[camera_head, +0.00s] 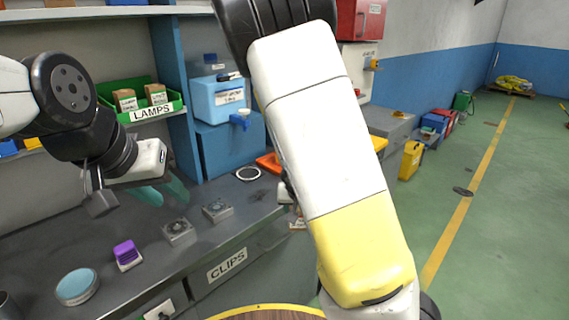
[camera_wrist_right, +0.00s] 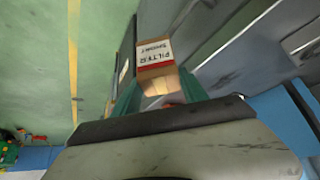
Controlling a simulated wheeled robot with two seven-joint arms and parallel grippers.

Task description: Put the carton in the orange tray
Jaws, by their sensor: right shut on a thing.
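The carton (camera_wrist_right: 155,62), a small brown box with a white and red label, sits between the green fingers of my right gripper (camera_wrist_right: 158,92) in the right wrist view. The gripper is shut on it. In the head view my right arm hides most of that gripper and the carton. The orange tray (camera_head: 268,161) lies on the bench, partly hidden behind my right arm; only its left part shows. My left gripper (camera_head: 163,190) hangs over the bench at the left, its teal fingers apart and empty.
A green LAMPS bin (camera_head: 150,112) with small boxes stands on a shelf. Open green floor lies right.

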